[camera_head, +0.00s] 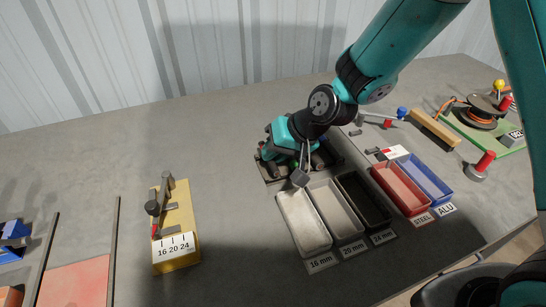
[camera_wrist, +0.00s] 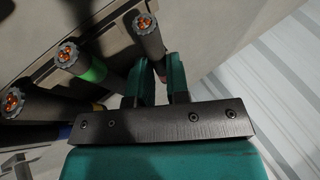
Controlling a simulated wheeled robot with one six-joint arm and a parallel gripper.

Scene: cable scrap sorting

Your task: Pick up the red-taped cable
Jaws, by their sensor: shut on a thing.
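In the wrist view my gripper (camera_wrist: 160,72) is shut on a dark cable (camera_wrist: 150,42) with a copper-cored end. A small reddish patch shows between the fingers, so this looks like the red-taped cable, though most of its tape is hidden. A green-taped cable (camera_wrist: 92,70) lies beside it, and another dark cable (camera_wrist: 30,106) lies further left. In the head view my gripper (camera_head: 299,160) is low over the dark cable rack (camera_head: 268,172) and hides most of it. I cannot tell whether the held cable is clear of the rack.
In front are the 16 mm tray (camera_head: 304,222), 20 mm tray (camera_head: 336,210) and black 24 mm tray (camera_head: 364,200). Red steel (camera_head: 400,190) and blue ALU (camera_head: 428,178) trays stand to the right. A yellow gauge block (camera_head: 176,225) is at left, with clear table between.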

